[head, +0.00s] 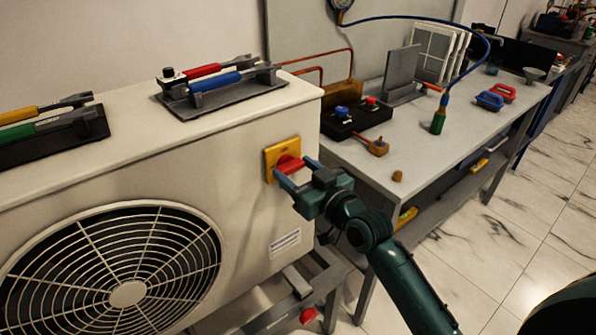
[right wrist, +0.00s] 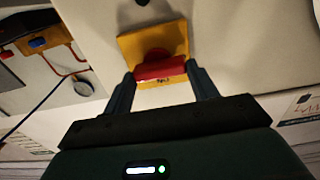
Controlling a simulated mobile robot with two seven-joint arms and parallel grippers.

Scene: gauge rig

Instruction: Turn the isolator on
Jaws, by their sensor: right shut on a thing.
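The isolator is a yellow plate (head: 271,159) with a red handle (head: 289,165), fixed on the front face of the beige outdoor unit (head: 245,215) near its right corner. In the right wrist view the red handle (right wrist: 160,71) lies across the yellow plate (right wrist: 127,45), nearly level in that picture. My right gripper (head: 296,174) is shut on the red handle, with one finger at each end of it. Part of the handle is hidden by the fingers in the head view. My left gripper is not in view.
To the right, a workbench (head: 440,160) carries a manifold block (head: 357,120), a blue hose (head: 420,17) and clamps. Open floor (head: 500,240) lies right of the bench.

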